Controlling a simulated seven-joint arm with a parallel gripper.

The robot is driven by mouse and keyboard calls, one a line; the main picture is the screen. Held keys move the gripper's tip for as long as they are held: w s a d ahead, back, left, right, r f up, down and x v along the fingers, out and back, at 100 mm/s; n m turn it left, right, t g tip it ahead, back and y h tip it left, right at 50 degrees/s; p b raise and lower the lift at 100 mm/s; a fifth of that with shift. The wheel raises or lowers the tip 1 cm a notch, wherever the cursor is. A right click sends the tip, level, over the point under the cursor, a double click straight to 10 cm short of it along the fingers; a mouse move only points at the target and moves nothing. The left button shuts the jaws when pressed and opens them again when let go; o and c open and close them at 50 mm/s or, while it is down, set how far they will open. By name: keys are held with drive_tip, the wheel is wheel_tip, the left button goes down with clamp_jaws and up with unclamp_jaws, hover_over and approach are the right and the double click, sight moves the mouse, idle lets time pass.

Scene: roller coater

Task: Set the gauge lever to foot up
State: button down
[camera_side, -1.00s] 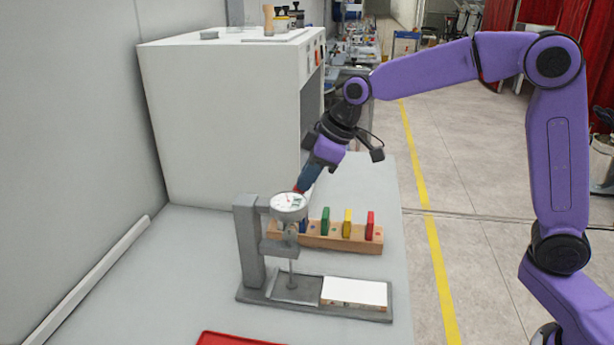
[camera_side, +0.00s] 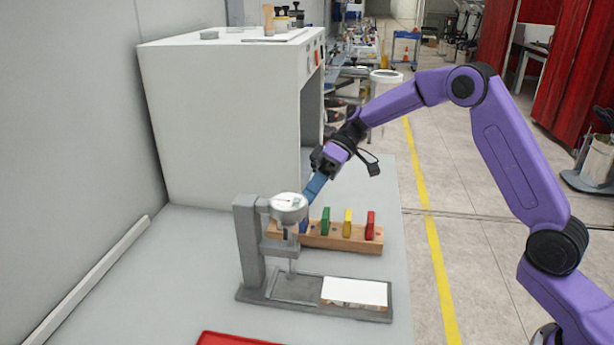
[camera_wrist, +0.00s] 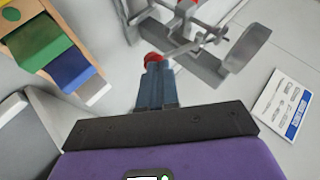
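The dial gauge (camera_side: 289,205) sits on a grey stand (camera_side: 249,245) in the side view, its spindle and foot (camera_side: 291,272) over the base plate. In the wrist view the gauge (camera_wrist: 247,48) is at upper right. A red knob (camera_wrist: 152,58), apparently the lever's end, shows right at my fingertips, with a thin rod running from it toward the gauge stand. My gripper (camera_side: 310,198) is beside the gauge in the side view. Its blue fingers (camera_wrist: 156,68) are together in the wrist view; whether they pinch the knob or only touch it is unclear.
A wooden rack (camera_side: 342,239) with blue, green, yellow and red pieces stands behind the gauge. A white-topped block (camera_side: 354,292) lies on the base plate's right. A big white cabinet (camera_side: 232,120) stands behind. A red tray (camera_side: 235,339) is at the front edge.

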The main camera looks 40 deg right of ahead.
drive_tip(key=shift+f+y, duration=0.25)
drive_tip(key=shift+y, duration=0.05)
drive_tip(key=shift+s+a+r, duration=0.35)
drive_tip(key=shift+s+a, duration=0.15)
drive_tip(key=shift+a, duration=0.05)
drive_tip(key=shift+r, duration=0.1)
drive_tip(key=a+r+v, duration=0.1)
drive_tip(key=v, duration=1.2)
drive_tip(key=shift+s+d+r, duration=0.15)
drive_tip(key=shift+d+r, duration=0.1)
drive_tip(key=shift+r, duration=0.1)
